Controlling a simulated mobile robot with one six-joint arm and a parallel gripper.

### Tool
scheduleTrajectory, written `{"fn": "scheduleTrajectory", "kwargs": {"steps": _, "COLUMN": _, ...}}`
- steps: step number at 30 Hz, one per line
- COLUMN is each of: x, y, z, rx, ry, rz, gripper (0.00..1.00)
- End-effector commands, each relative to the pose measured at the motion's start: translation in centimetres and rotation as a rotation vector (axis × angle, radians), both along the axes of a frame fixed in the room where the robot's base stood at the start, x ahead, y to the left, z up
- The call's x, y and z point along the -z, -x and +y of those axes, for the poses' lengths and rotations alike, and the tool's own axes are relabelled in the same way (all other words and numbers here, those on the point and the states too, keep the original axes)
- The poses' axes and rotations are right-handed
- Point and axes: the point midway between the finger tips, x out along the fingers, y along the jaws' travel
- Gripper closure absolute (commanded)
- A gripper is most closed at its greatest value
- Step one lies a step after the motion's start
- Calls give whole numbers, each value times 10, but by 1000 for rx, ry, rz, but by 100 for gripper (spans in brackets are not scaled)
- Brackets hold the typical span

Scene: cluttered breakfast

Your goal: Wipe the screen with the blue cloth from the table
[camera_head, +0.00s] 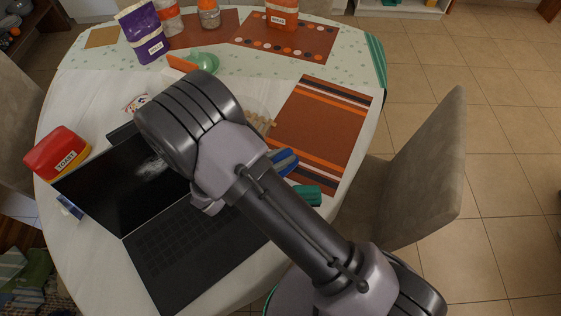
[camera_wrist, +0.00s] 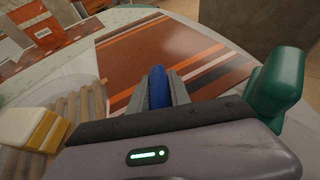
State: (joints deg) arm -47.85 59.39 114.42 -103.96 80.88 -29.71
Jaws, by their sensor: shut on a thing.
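The laptop (camera_head: 165,270) stands open on the table, its dark screen (camera_head: 105,195) tilted back, with a pale smear (camera_head: 152,169) near its upper right, partly behind my arm. In the wrist view my gripper (camera_wrist: 160,92) is shut on the blue cloth (camera_wrist: 158,86), a narrow blue strip between the jaws. In the head view my arm hides most of the gripper. A blue piece, which seems to be the cloth (camera_head: 285,163), shows right of my arm, near the striped placemat (camera_head: 318,140).
A green object (camera_head: 307,195) lies beside my arm, and it is close on the right in the wrist view (camera_wrist: 277,85). A red toast bag (camera_head: 57,152) stands left of the screen. Bottles and a purple bag (camera_head: 143,32) stand behind. A chair (camera_head: 425,170) is at right.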

Motion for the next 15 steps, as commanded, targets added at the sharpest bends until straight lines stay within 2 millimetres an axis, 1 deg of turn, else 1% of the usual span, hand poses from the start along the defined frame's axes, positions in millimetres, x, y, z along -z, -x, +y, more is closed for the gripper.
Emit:
{"fn": "scheduleTrajectory", "kwargs": {"steps": 1, "x": 0, "y": 0, "z": 0, "rx": 0, "ry": 0, "rz": 0, "gripper": 96}}
{"fn": "scheduleTrajectory", "kwargs": {"steps": 2, "x": 0, "y": 0, "z": 0, "rx": 0, "ry": 0, "rz": 0, "gripper": 100}}
{"fn": "scheduleTrajectory", "kwargs": {"steps": 8, "x": -2, "y": 0, "z": 0, "rx": 0, "ry": 0, "rz": 0, "gripper": 100}}
{"fn": "scheduleTrajectory", "kwargs": {"steps": 15, "x": -22, "y": 0, "z": 0, "rx": 0, "ry": -1, "rz": -1, "gripper": 100}}
